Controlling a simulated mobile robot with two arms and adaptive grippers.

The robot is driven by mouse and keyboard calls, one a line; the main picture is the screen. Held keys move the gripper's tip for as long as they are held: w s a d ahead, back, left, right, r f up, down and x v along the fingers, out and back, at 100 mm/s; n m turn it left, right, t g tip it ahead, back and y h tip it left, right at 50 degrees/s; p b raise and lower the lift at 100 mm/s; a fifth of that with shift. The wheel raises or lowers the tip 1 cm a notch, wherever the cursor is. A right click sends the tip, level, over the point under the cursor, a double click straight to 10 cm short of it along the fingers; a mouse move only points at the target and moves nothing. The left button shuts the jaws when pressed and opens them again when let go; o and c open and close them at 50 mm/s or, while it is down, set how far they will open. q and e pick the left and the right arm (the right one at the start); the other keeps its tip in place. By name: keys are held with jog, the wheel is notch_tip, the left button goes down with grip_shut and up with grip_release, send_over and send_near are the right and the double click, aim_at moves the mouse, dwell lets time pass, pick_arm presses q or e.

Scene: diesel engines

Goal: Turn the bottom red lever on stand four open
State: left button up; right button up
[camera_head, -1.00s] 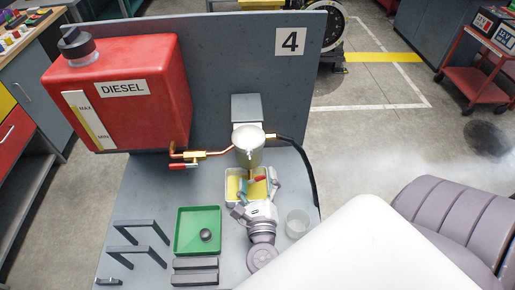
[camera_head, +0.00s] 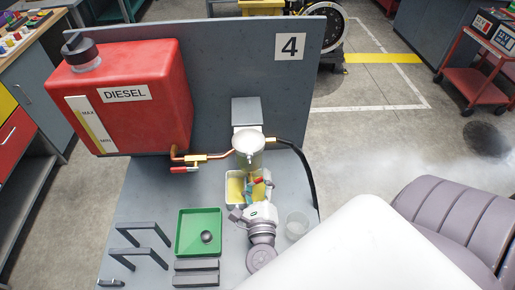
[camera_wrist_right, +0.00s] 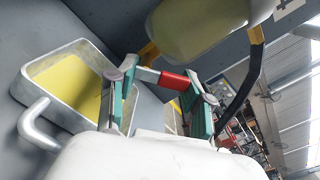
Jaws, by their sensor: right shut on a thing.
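Stand four carries a red tank (camera_head: 125,95) marked DIESEL, with a pipe leading to a filter housing (camera_head: 249,150). A red lever (camera_wrist_right: 178,80) is below the filter bowl (camera_wrist_right: 198,30), between the finger pads of my right gripper (camera_wrist_right: 165,95). In the head view my right gripper (camera_head: 258,186) is just under the filter, over a tray (camera_head: 234,184) with yellow liquid, and mostly hides this lever. The right gripper is shut on the lever. A second red lever (camera_head: 184,169) sits higher, on the brass pipe valve left of the filter. My left gripper is out of view.
A green tray (camera_head: 186,245) holding a dark round part, grey bars (camera_head: 195,272) and black brackets (camera_head: 140,243) lie on the bench at left. A clear cup (camera_head: 297,224) stands right of my arm. A black hose (camera_head: 313,180) runs down the bench's right side.

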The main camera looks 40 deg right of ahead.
jog(key=o, duration=1.2)
jog(key=v, duration=1.2)
jog(key=shift+a, duration=0.1)
jog(key=shift+f, duration=0.1)
